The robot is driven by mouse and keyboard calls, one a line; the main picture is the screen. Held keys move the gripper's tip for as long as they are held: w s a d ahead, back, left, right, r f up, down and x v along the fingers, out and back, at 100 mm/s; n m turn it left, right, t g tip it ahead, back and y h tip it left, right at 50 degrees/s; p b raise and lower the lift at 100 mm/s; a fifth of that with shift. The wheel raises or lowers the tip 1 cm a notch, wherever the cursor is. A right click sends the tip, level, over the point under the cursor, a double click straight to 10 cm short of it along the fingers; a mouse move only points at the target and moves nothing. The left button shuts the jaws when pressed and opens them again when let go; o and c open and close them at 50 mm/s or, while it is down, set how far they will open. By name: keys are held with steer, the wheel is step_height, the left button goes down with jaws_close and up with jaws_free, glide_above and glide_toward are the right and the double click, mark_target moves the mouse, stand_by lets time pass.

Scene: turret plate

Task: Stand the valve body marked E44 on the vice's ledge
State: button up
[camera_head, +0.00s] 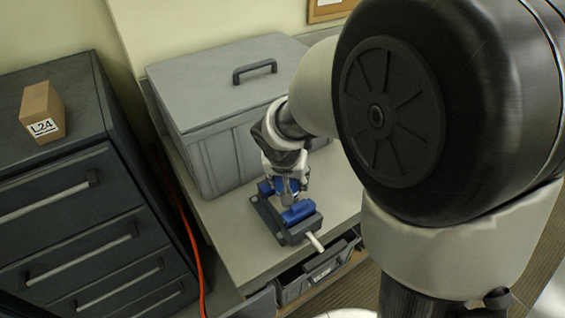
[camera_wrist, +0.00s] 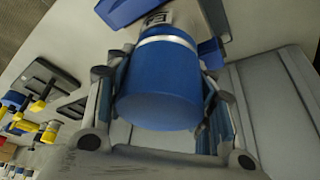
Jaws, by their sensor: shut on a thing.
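My gripper (camera_wrist: 165,78) is shut on a blue cylinder with a pale band, the valve body (camera_wrist: 160,95). The fingers press on it from both sides, and its round end faces the wrist camera. A white label with dark characters shows only partly at its far end, so I cannot read the full mark. In the head view my gripper (camera_head: 285,182) is just above the vice (camera_head: 291,235), a dark base with blue jaws and a pale handle. Blue vice parts (camera_wrist: 122,8) also show beyond the valve body. I cannot tell whether the valve body touches the ledge.
A large grey lidded box (camera_head: 195,85) stands behind the vice on the bench (camera_head: 222,222). A dark drawer cabinet (camera_head: 60,160) at left carries a brown box marked L24 (camera_head: 42,112). An open drawer (camera_head: 300,290) is below the bench front. Yellow and black items (camera_wrist: 28,112) lie at the wrist view's left.

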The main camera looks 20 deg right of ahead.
stand_by(0.4)
steer(key=o, duration=1.7)
steer(key=shift+c, duration=0.2)
